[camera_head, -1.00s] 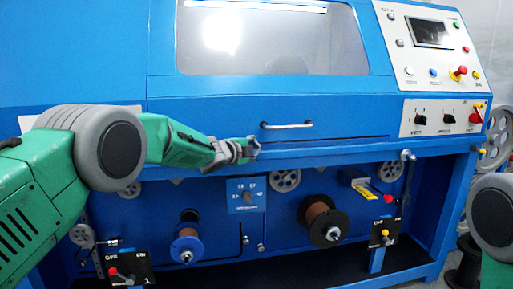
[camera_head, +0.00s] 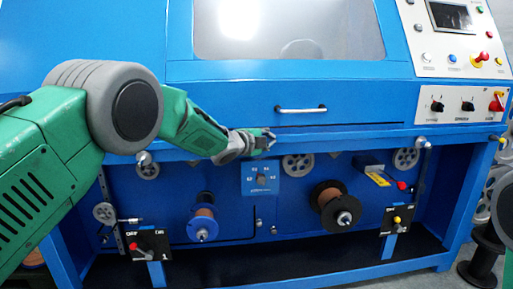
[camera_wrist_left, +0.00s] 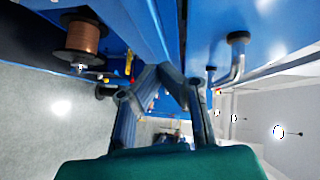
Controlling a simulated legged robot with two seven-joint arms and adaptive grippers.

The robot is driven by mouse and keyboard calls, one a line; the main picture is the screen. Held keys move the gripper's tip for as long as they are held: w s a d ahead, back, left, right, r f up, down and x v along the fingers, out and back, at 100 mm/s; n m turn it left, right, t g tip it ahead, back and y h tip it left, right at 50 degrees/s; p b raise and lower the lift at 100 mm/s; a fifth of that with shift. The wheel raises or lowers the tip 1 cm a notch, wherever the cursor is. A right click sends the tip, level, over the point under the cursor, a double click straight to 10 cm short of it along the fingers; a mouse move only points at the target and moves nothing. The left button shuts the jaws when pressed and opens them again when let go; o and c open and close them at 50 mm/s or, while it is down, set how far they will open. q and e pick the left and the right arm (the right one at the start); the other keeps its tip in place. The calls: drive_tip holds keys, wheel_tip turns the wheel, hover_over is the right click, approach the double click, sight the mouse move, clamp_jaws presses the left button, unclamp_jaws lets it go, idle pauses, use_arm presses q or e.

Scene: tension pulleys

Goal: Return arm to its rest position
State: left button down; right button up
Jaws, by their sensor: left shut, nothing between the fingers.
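My left arm is green with a grey joint and comes in from the left in the head view. Its grey left gripper (camera_head: 265,141) is shut and empty, in front of the blue machine (camera_head: 270,75). It appears below and left of the door handle (camera_head: 301,109), above the small blue dial panel (camera_head: 261,178). I cannot tell whether it touches the machine. In the left wrist view the gripper's fingers (camera_wrist_left: 172,88) point forward with nothing held. My right gripper is out of view; only a bit of my right arm shows at the right edge.
A blue spool (camera_head: 202,224) and a black spool with copper wire (camera_head: 333,204) sit on the lower front. Two switch boxes (camera_head: 149,246) (camera_head: 397,220) stand out before them. A control panel (camera_head: 455,30) is upper right. A loose black spool (camera_head: 483,262) stands on the right floor.

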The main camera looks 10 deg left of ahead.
use_arm(q)
drive_tip(key=f+v, duration=0.1)
drive_tip(key=v, duration=0.5)
drive_tip(key=s+a+f+n+g+y+p, duration=0.2)
drive_tip(key=s+a+f+n, duration=0.15)
drive_tip(key=s+f, duration=0.5)
drive_tip(key=s+a+f+n+g+y+p, duration=0.1)
drive_tip(key=s+a+f+n+g+p, duration=0.15)
drive_tip(key=s+f+n, duration=0.45)
drive_tip(key=s+a+f+n+g+y+p, duration=0.2)
drive_tip(key=s+a+f+p, duration=0.1)
drive_tip(key=s+f, duration=0.7)
drive_tip(key=s+a+f+n+g+y+p, duration=0.1)
drive_tip(key=s+a+n+g+p, duration=0.1)
drive_tip(key=s, duration=1.4)
drive_tip(key=s+a+f+n+g+y+p, duration=0.1)
drive_tip(key=s+n+g, duration=0.4)
drive_tip(key=s, duration=1.1)
drive_tip(key=shift+a+f+n+p, duration=0.35)
drive_tip(key=shift+a+n+p, duration=0.15)
drive_tip(key=shift+n+p, duration=0.15)
